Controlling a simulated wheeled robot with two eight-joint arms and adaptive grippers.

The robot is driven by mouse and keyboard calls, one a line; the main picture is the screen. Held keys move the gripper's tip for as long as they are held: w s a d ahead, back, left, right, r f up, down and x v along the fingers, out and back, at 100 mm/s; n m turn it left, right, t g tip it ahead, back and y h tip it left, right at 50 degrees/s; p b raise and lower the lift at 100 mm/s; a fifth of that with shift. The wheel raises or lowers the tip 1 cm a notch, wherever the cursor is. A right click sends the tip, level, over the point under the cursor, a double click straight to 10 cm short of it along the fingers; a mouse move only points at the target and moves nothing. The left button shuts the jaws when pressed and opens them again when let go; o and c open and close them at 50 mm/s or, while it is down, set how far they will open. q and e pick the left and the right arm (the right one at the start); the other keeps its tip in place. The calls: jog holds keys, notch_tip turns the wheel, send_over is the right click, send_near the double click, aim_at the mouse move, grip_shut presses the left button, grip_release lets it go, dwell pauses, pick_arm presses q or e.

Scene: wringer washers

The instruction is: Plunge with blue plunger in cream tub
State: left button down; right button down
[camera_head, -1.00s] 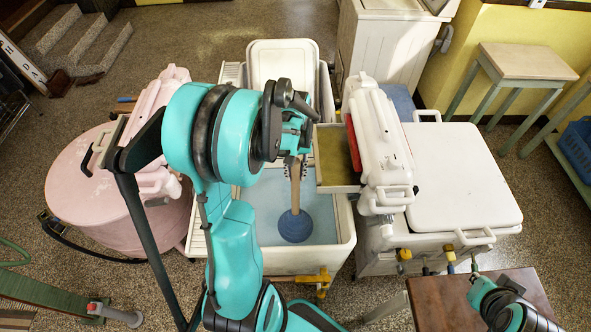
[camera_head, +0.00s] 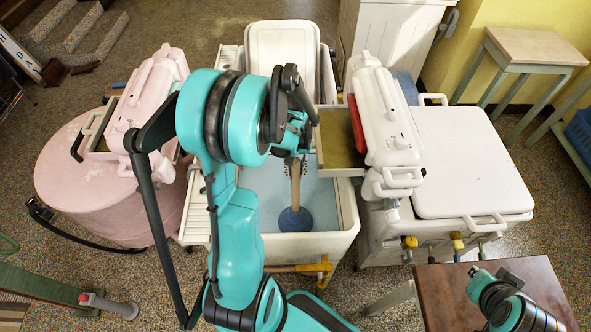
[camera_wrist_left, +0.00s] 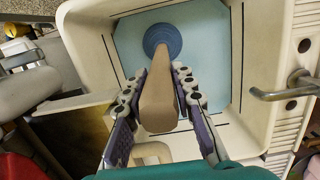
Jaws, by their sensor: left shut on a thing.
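The blue plunger has a tan wooden handle and a blue rubber cup (camera_head: 295,219). My left gripper (camera_head: 296,163) is shut on the handle, and the cup hangs below it inside the cream tub (camera_head: 335,243), near the front wall. In the left wrist view, the fingers (camera_wrist_left: 161,78) close on both sides of the handle, with the cup (camera_wrist_left: 162,40) beyond over the pale blue tub interior. I cannot tell whether the cup touches the bottom. My right gripper (camera_head: 487,280) is at the lower right by a brown table; its finger opening is not clear.
A pink round washer (camera_head: 75,185) stands left of the tub. A white washer (camera_head: 465,160) with a wringer (camera_head: 385,115) stands on the right, a tray jutting over the tub's edge. A cream lid or panel (camera_head: 283,60) stands behind. A yellow tap (camera_head: 325,268) is at the front.

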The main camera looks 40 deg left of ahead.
aim_at(295, 185)
dwell(0.5)
pick_arm(q)
notch_tip(295, 185, down, 9)
jog(key=b, duration=0.8)
jog(key=shift+r, duration=0.3)
notch_tip(295, 185, up, 9)
jog(key=p, duration=0.6)
jog(key=shift+f+p, duration=0.2)
jog(key=shift+p, duration=0.15)
jog(key=shift+f, duration=0.2)
